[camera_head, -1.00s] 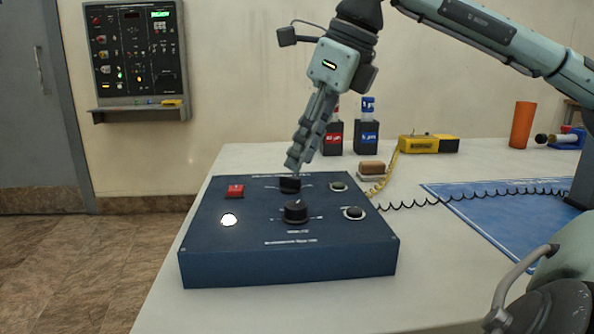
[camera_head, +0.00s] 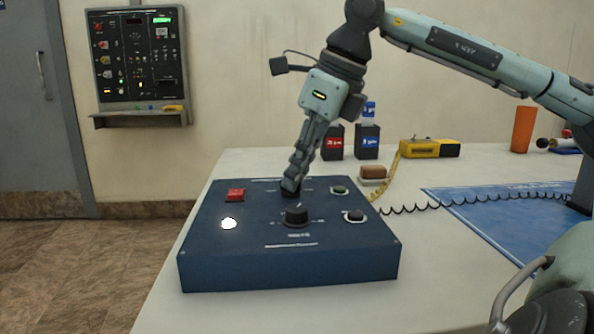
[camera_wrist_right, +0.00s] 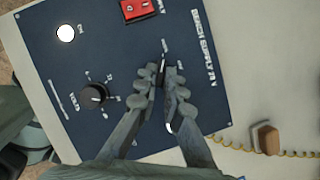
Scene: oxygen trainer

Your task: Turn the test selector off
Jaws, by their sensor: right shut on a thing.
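The blue control box (camera_head: 290,270) stands on the white table. Its rear black selector knob (camera_head: 291,194) is mostly hidden under the fingertips of my right gripper (camera_head: 291,184). In the right wrist view my right gripper (camera_wrist_right: 166,80) has its fingers closed around the dark knob (camera_wrist_right: 158,76), whose labels I cannot read. A second black knob (camera_head: 297,215) sits in front of it and also shows in the wrist view (camera_wrist_right: 94,95). A red rocker switch (camera_head: 235,195) and a lit white lamp (camera_head: 229,223) are on the left. My left gripper is not in view.
A blue mat (camera_head: 490,220) and coiled cord lie to the right.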

